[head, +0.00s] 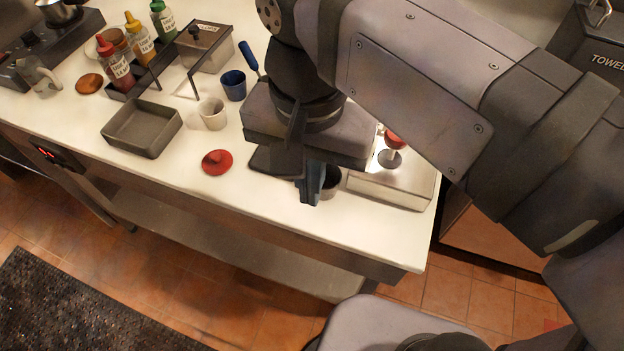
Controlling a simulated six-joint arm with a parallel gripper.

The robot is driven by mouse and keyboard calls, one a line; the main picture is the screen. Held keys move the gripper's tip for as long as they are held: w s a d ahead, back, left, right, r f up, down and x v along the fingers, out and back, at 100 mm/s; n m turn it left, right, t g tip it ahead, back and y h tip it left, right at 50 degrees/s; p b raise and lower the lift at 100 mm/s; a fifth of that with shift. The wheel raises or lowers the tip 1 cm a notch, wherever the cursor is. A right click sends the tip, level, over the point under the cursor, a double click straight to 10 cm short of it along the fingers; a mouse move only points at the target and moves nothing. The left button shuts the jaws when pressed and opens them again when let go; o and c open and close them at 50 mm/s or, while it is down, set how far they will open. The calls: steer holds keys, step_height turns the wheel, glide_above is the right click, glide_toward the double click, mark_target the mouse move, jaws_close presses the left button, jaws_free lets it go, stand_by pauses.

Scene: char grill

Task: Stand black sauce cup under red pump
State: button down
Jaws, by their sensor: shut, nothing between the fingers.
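The red pump (396,139) stands on a steel box (392,188) at the right end of the counter and is partly covered by my arm. A dark cup (332,181), which looks like the black sauce cup, stands by the box's left side. It is partly hidden by my gripper, so its exact place relative to the pump's spout cannot be told. My gripper (311,193) points down just left of the dark cup, with its fingers shut and empty. Whether the fingers touch the cup cannot be told.
A blue cup (233,86), a white cup (212,115), a red lid-like disc (217,162) and a grey tray (142,130) lie to the left. Sauce bottles (117,68) stand farther back. The counter's front strip (270,208) is clear.

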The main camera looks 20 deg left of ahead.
step_height(320, 180, down, 8)
steer(key=shift+r+b, duration=0.2)
steer(key=shift+b, duration=0.25)
steer(key=w, duration=0.2)
steer(key=shift+w+f+p, duration=0.3)
steer(key=shift+w, duration=0.7)
steer(key=w+p, duration=0.4)
steer(key=w, duration=0.3)
steer(key=shift+a+r, duration=0.1)
steer(key=shift+a, duration=0.05)
steer(key=shift+w, duration=0.2)
steer(key=shift+s, duration=0.1)
